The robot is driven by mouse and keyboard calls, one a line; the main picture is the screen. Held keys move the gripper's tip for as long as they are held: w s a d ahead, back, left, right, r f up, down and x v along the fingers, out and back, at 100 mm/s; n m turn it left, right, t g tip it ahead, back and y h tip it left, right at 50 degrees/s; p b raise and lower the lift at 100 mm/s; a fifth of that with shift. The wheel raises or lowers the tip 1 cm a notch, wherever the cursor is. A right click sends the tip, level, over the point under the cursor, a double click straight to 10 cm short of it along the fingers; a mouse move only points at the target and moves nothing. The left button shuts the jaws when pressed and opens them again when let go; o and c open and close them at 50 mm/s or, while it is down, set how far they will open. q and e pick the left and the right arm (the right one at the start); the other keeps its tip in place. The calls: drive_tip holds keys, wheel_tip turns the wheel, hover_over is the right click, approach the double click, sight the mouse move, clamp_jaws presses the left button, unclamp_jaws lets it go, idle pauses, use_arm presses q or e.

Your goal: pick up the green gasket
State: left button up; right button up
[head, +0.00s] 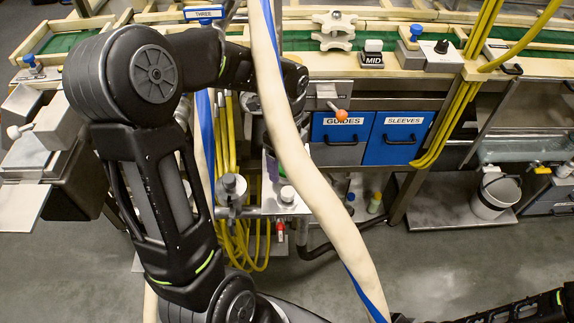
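I cannot make out a green gasket in the head view. My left arm rises from the bottom, bends at upper left and reaches right to the machine front. Its wrist is partly behind a thick beige hose (306,178), and I cannot make out the gripper's fingers there. Only a link of my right arm shows at the bottom right corner; its gripper is outside the picture.
Yellow cables (447,125) hang at right. A white bucket (495,196) stands on a low shelf. Grey floor is clear at lower right.

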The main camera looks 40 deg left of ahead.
sight(287, 165)
use_arm(q)
drive_tip(key=shift+c, duration=0.3)
drive_tip(key=c, duration=1.4)
drive_tip(key=shift+o, duration=0.2)
wheel_tip(287, 165, up, 10)
